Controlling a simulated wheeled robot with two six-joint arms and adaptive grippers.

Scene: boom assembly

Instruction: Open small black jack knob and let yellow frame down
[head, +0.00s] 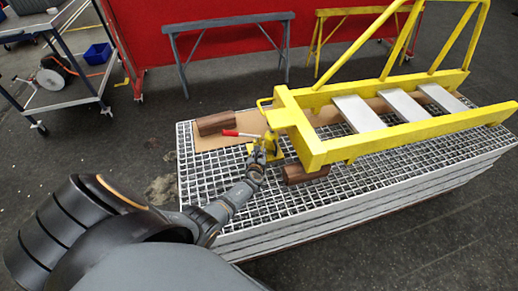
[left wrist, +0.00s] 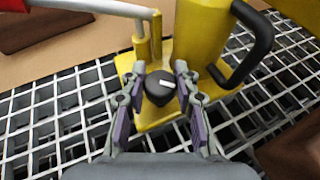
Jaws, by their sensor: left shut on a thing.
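The yellow frame (head: 390,130) is a long ladder-like structure with grey steps, lying over the grated platform at the right in the head view. A yellow jack (left wrist: 190,55) stands under its near left end, with a red-tipped lever (head: 238,133). The small black knob (left wrist: 160,88), with a white mark on top, sits low on the jack in the left wrist view. My left gripper (left wrist: 156,95) has its fingers on both sides of the knob and is shut on it. In the head view my left gripper (head: 262,155) is at the jack's base. My right gripper is not in view.
The platform grating (head: 225,170) carries a brown board (head: 232,127) and wooden blocks (head: 215,123), (head: 305,174) near the jack. A black handle (left wrist: 250,45) curves close to the right of the knob. Grey (head: 230,24) and yellow trestles stand behind.

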